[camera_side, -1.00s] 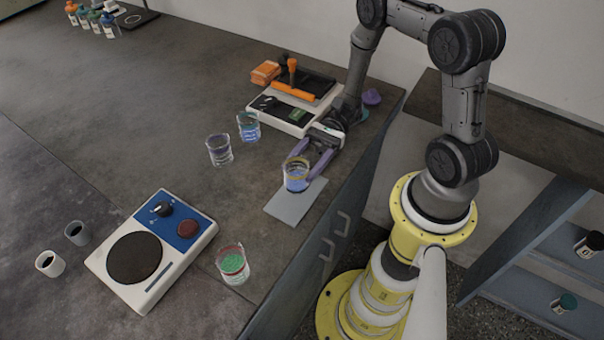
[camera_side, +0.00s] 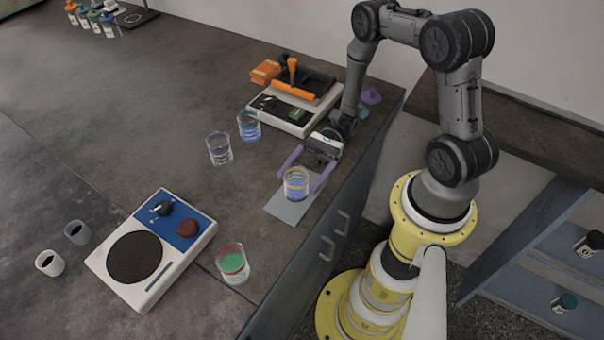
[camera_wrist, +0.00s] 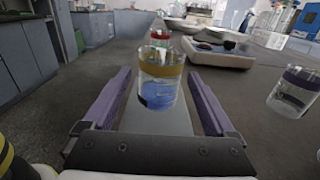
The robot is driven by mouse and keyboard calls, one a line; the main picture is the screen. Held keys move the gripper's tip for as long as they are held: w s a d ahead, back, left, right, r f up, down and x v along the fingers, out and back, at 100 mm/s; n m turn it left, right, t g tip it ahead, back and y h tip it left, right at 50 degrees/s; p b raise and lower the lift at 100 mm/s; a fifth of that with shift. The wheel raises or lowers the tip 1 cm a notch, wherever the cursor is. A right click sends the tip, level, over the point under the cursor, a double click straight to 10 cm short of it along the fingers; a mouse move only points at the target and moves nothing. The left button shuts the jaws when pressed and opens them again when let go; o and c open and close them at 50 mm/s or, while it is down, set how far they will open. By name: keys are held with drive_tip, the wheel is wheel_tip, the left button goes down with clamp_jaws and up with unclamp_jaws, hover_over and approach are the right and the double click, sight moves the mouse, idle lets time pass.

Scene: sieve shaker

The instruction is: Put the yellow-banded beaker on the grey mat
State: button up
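The yellow-banded beaker (camera_side: 296,185), clear with blue liquid, stands upright on the grey mat (camera_side: 287,209) near the bench edge. In the wrist view the beaker (camera_wrist: 160,82) stands between the purple fingers, with a visible gap on each side. The grey mat (camera_wrist: 150,120) shows beneath and in front of it. My gripper (camera_side: 307,176) is open around the beaker, its fingers low on both sides and not touching it. The wrist view shows my gripper (camera_wrist: 160,100) with its fingers spread wide.
A purple-banded beaker (camera_side: 219,149) and a blue-banded beaker (camera_side: 248,126) stand to the left. A red-banded beaker (camera_side: 232,264) with green contents stands in front. A white stirrer plate (camera_side: 150,250) is at lower left; a white device (camera_side: 292,112) stands behind.

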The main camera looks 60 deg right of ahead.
sight(302, 172)
drive_tip(key=shift+d+r, duration=0.1)
drive_tip(key=shift+r, duration=0.1)
drive_tip(key=d, duration=0.3)
drive_tip(key=shift+r, duration=0.35)
drive_tip(key=s+d+r+n+t+h, duration=0.1)
drive_tip(key=s+r+n+t+h, duration=0.1)
drive_tip(key=s+r+n+h, duration=0.3)
drive_tip(key=s+d+r+n+t+h, duration=0.1)
drive_tip(key=s+r+n+t+h, duration=0.2)
drive_tip(key=r+n+h, duration=1)
drive_tip(key=shift+s+d+r+t, duration=0.35)
drive_tip(key=shift+s+r, duration=1.2)
drive_tip(key=shift+r, duration=1.2)
